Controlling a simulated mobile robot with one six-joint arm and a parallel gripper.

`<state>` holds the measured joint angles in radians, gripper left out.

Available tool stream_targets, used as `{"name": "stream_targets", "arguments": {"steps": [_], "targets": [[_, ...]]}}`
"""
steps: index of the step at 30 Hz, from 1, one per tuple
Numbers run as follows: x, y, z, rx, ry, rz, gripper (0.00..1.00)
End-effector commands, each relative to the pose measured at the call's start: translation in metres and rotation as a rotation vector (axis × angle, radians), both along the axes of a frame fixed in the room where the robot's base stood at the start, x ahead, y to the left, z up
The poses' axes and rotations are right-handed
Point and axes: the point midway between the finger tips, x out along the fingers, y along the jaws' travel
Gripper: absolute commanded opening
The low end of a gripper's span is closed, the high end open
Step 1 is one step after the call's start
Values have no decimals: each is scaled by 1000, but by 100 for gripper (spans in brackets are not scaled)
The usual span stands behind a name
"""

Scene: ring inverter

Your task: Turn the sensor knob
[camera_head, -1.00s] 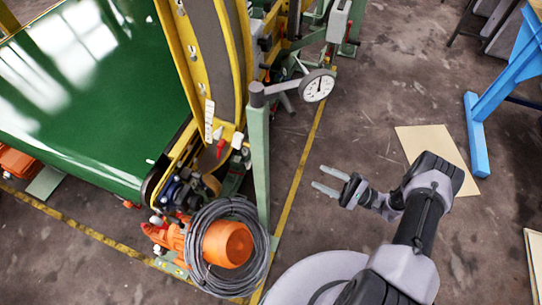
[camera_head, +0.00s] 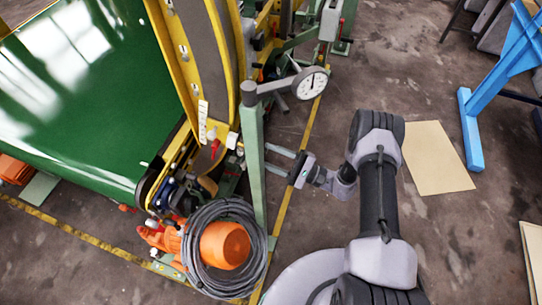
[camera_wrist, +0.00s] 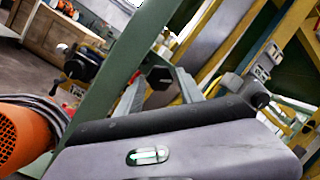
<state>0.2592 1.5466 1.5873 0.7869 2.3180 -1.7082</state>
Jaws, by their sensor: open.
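My gripper (camera_head: 272,160) is open and empty in the head view. Its two pale fingers point left, towards the green post (camera_head: 254,160), close to its right side in the picture. A white round dial (camera_head: 309,82) and a dark cylinder (camera_head: 249,93) are at the post's top, above my gripper in the picture. In the wrist view, a dark faceted piece (camera_wrist: 160,77) shows between my fingers. I cannot tell whether it is the sensor knob, nor whether it touches a finger. No part is clearly marked as the knob.
An orange motor (camera_head: 225,244) with coiled grey cable (camera_head: 190,247) sits at the post's foot. The yellow machine frame and green belt (camera_head: 75,100) fill the left. A blue stand (camera_head: 472,130) is at right. Bare floor with a flat tan sheet (camera_head: 436,158) lies between.

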Motion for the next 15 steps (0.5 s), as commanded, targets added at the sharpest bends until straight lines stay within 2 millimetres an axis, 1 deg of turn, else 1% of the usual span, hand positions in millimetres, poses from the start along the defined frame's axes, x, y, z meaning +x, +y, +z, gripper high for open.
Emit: {"name": "stream_targets", "arguments": {"steps": [1,2,3,8,9,15], "targets": [[0,0,0,0,0,0,45],[0,0,0,0,0,0,41],[0,0,0,0,0,0,33],[0,0,0,0,0,0,1],[0,0,0,0,0,0,0],[0,0,-1,5,15,4,0]]}}
